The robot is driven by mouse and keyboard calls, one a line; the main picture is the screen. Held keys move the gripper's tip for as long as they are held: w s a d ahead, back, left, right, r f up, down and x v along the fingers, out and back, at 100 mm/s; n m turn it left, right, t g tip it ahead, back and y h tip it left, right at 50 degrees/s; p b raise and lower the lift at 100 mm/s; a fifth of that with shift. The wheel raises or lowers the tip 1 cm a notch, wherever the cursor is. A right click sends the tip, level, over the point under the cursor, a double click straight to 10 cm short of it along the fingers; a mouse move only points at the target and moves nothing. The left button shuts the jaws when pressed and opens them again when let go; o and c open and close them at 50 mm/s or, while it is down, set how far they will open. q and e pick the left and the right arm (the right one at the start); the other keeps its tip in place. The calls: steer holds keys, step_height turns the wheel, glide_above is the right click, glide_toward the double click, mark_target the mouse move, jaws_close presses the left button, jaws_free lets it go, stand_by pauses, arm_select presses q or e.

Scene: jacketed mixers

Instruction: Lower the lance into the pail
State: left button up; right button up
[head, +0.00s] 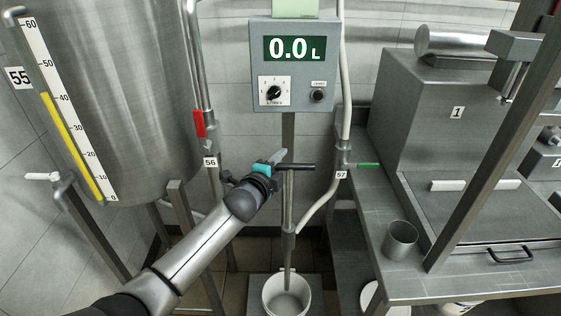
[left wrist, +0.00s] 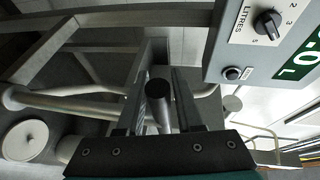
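The lance (head: 289,205) is an upright grey tube with a black cross handle (head: 297,166) at its top. Its lower end overlaps the mouth of the white pail (head: 267,297) on the floor stand; I cannot tell how deep it reaches. My left gripper (head: 279,160) is at the handle's left end. In the left wrist view, the left gripper's fingers (left wrist: 159,105) lie close on both sides of the handle, whose round black end (left wrist: 157,88) faces the camera. They look shut on it. My right gripper is not in view.
A grey display box (head: 292,85) reading 0.0 L stands on a post behind the lance. A steel tank (head: 120,90) with a level scale is at left. A bench with a steel cup (head: 400,240) is at right.

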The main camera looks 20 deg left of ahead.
arm_select(q)
jaws_close()
stand_by(1.0)
